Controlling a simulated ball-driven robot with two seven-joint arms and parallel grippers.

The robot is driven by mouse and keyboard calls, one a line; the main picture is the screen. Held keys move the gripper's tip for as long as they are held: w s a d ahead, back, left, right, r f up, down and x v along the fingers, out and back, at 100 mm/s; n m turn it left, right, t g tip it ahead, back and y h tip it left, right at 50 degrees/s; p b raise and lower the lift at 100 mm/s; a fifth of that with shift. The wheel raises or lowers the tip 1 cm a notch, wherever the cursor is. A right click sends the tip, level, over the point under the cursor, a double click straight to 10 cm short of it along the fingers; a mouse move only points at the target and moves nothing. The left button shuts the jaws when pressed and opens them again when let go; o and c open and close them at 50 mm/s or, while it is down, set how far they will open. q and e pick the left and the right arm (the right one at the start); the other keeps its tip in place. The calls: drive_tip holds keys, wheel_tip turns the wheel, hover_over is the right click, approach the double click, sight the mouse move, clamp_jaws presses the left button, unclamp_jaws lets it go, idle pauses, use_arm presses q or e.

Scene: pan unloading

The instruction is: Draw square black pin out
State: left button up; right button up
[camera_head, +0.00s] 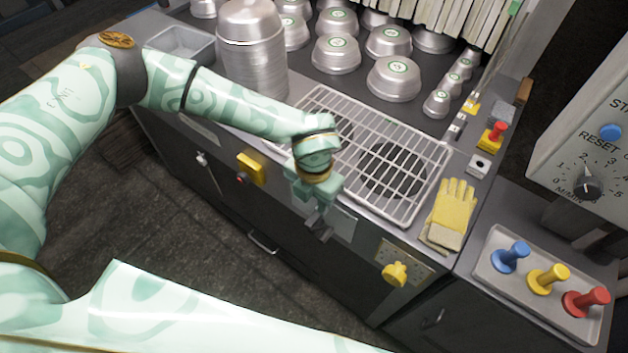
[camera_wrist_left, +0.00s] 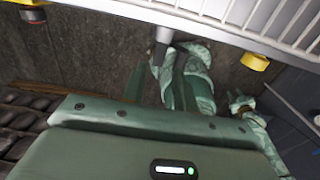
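My left gripper (camera_head: 318,226) hangs in front of the bench's front face, below the wire rack, with its dark fingers pointing down. The fingers are small and partly overlap, so I cannot tell how far apart they are or whether they hold anything. In the left wrist view a short grey rod (camera_wrist_left: 163,40) shows below the rack edge; I cannot tell what it is. I cannot make out a square black pin for certain in either view. A yellow block (camera_head: 251,169) with a small dark, red-tipped part sits on the bench front, left of the gripper.
A wire rack (camera_head: 405,205) lies over dark round openings on the bench. Several metal pots stand behind it. A yellow glove (camera_head: 452,212) lies right of it. A yellow knob (camera_head: 395,273) is on the front. A tray (camera_head: 545,318) holds blue, yellow and red pegs.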

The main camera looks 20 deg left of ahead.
sight(314, 218)
use_arm(q)
wheel_tip(314, 218, down, 7)
drive_tip(key=shift+f+b, duration=0.2)
drive_tip(key=shift+b, duration=0.3)
clamp_jaws()
